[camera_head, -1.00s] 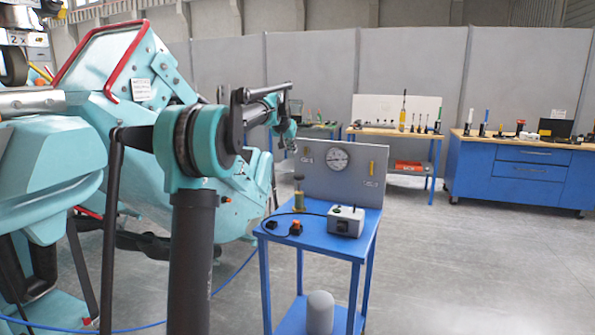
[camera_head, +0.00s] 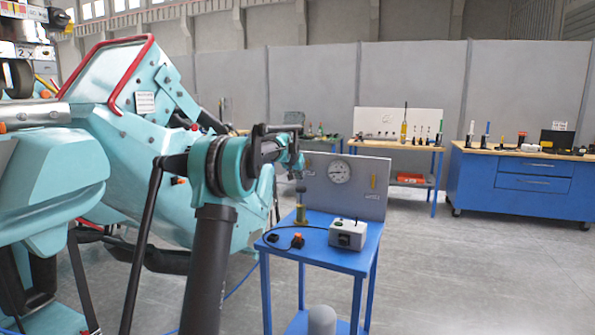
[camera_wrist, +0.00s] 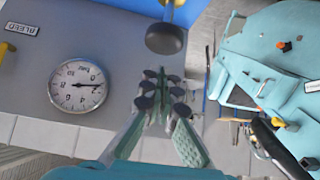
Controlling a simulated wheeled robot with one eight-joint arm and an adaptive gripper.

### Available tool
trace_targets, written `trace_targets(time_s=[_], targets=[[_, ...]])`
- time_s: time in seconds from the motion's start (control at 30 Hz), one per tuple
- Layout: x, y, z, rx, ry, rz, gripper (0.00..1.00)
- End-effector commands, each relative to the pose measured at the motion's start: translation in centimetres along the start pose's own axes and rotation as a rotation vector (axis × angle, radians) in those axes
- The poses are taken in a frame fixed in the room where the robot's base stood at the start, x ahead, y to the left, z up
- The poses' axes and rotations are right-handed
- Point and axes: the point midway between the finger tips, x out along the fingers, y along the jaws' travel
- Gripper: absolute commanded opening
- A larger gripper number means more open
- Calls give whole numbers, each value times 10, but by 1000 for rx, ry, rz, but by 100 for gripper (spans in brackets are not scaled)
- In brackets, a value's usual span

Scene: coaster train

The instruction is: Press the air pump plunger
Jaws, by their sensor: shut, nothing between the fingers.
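The air pump (camera_head: 301,214) is a brass cylinder standing upright on the blue cart, with a dark round knob on its plunger (camera_head: 301,188). In the wrist view the dark plunger knob (camera_wrist: 165,39) is at the top, with part of the brass body (camera_wrist: 175,10) beyond it. My gripper (camera_wrist: 162,88) is shut and empty, its fingertips pointing toward the knob and apart from it in the picture. In the head view my gripper (camera_head: 297,171) is just above the knob, small and partly hidden by my arm.
The blue cart (camera_head: 345,262) carries a grey panel with a round gauge (camera_head: 340,172), also in the wrist view (camera_wrist: 78,86). A grey control box (camera_head: 347,234) and an orange-black connector (camera_head: 297,241) lie beside the pump. Large teal machinery (camera_head: 130,150) stands left.

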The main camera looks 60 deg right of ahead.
Motion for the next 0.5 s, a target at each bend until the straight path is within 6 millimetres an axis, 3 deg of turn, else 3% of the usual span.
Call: trace_targets(time_s=[0.2, 0.5], targets=[[14, 0, 15, 0, 0, 0, 0], [17, 0, 18, 0, 0, -1, 0]])
